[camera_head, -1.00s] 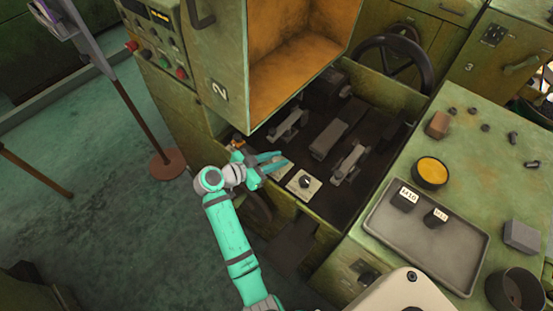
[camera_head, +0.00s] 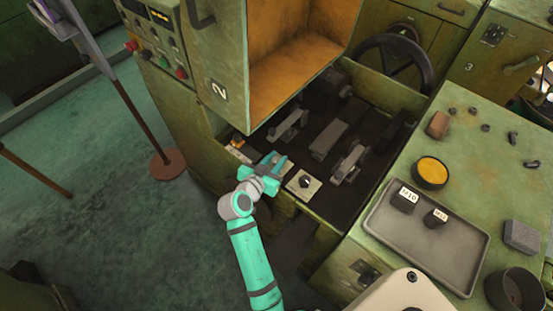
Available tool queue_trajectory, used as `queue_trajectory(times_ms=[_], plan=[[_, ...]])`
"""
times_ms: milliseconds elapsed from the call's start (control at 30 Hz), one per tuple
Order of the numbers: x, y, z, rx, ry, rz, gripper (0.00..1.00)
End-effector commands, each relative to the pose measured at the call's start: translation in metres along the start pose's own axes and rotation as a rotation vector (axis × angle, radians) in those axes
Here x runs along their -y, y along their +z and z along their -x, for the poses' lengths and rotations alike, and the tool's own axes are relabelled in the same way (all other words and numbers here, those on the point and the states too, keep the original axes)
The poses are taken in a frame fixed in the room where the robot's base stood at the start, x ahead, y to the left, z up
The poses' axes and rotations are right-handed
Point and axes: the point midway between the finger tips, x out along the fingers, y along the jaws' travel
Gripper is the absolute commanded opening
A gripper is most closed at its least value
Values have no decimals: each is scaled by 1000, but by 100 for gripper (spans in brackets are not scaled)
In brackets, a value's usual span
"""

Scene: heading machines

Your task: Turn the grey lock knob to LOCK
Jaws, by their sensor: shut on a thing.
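My gripper (camera_head: 277,163) is at the front ledge of the machine's open bay, with its teal fingers pointing down onto the ledge. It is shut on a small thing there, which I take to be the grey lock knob. The knob itself is hidden by the fingers, so its pointing direction and any LOCK marking cannot be read. Just right of the fingers, a separate dark knob (camera_head: 305,181) sits on a pale square plate (camera_head: 299,190), apart from my gripper.
An orange-and-white part (camera_head: 236,146) lies left of my gripper on the ledge. Metal clamps (camera_head: 289,125) stand in the bay behind. An open orange-lined door box (camera_head: 300,70) overhangs. A grey tray (camera_head: 430,265) with black blocks lies on the right bench.

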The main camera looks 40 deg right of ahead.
Motion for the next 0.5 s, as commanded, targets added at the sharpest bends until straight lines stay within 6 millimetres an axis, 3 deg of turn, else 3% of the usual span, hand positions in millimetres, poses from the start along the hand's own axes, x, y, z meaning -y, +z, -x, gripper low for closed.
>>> queue_trajectory(times_ms=[500], plan=[[-2, 0, 0, 0, -357, 146, 2]])
